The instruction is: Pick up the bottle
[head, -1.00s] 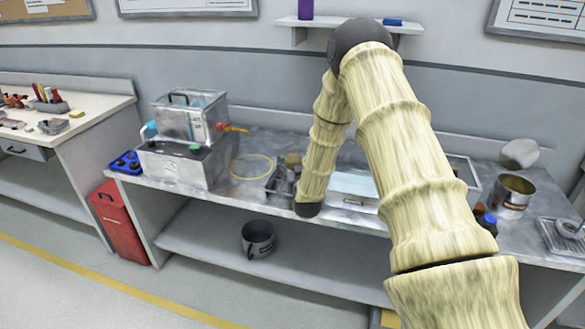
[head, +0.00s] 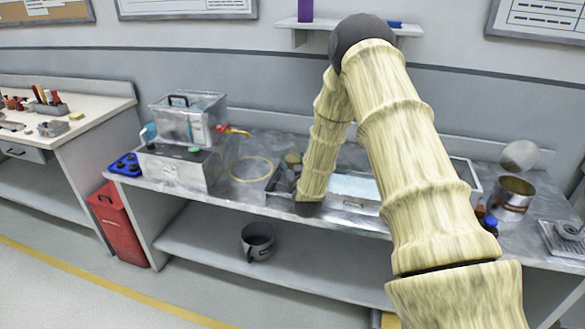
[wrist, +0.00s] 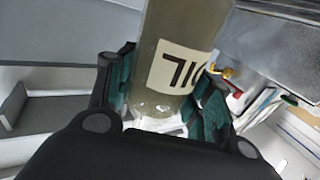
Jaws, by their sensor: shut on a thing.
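The bottle (wrist: 178,28) is see-through and greyish, with a pale label (wrist: 180,68) bearing dark characters. In the wrist view it stands between the teal-padded fingers of my gripper (wrist: 163,95), which is shut on it. The bottle's upper end runs out of the top of the wrist view. Its rounded lower end shows between the fingers. In the head view my arm hides most of the gripper, and I cannot clearly make out the bottle there.
The grey workbench (head: 240,196) holds a metal box unit (head: 185,165), a yellow ring (head: 251,169), a shallow tray (head: 355,188) and a metal can (head: 511,198). A dark pot (head: 257,241) stands on the lower shelf. A red bin (head: 117,225) stands at the bench's left end.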

